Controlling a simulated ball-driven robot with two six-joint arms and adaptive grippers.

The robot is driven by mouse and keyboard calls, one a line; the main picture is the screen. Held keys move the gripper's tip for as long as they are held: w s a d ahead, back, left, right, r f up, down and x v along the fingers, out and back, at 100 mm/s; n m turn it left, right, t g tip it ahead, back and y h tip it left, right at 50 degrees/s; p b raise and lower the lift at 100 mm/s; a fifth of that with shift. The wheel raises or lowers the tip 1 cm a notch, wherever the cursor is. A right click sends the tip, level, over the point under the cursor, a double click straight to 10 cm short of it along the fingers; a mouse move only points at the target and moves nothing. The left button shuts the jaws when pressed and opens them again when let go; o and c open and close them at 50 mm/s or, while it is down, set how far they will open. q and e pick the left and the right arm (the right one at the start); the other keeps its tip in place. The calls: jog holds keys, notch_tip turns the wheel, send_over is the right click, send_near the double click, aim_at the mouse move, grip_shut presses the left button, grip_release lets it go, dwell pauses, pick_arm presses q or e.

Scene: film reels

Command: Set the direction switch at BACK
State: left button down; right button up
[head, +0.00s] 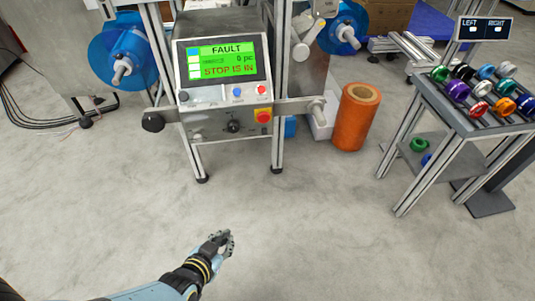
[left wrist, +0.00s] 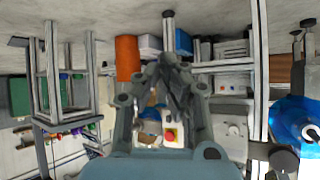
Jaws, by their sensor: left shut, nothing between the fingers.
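The machine's control panel (head: 222,75) stands at the upper middle of the head view. A black rotary knob (head: 233,126) sits low on the panel and looks like the direction switch; its markings are too small to read, so I cannot tell its setting. My left gripper (head: 226,238) is shut and empty, over the floor in front of the machine and well apart from the panel. In the left wrist view, its fingers (left wrist: 172,62) close together, and part of the panel shows between them. My right gripper is not in view.
The screen (head: 222,60) reads FAULT and STOP IS IN. A red stop button (head: 264,116) on yellow sits right of the knob. An orange roll (head: 355,117) and a reel rack (head: 470,120) stand right. Floor in front is clear.

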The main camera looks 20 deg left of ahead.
pick_arm(q)
jog(key=w+d+r+n+t+y+b, duration=0.1)
jog(key=w+t+y+b, duration=0.1)
jog(key=w+t+b, duration=0.35)
jog(key=w+d+r+t+y+b, duration=0.1)
jog(key=w+d+t+b, duration=0.1)
jog(key=w+b, duration=0.65)
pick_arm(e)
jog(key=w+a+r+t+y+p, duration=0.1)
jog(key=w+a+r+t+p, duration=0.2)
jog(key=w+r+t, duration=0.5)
pick_arm(q)
jog(key=w+r+n+t+y+b, duration=0.3)
jog(key=w+r+n+y+b, duration=0.3)
jog(key=y+b, duration=0.4)
jog(key=shift+w+d+y, duration=0.25)
jog(key=shift+w+y, duration=0.15)
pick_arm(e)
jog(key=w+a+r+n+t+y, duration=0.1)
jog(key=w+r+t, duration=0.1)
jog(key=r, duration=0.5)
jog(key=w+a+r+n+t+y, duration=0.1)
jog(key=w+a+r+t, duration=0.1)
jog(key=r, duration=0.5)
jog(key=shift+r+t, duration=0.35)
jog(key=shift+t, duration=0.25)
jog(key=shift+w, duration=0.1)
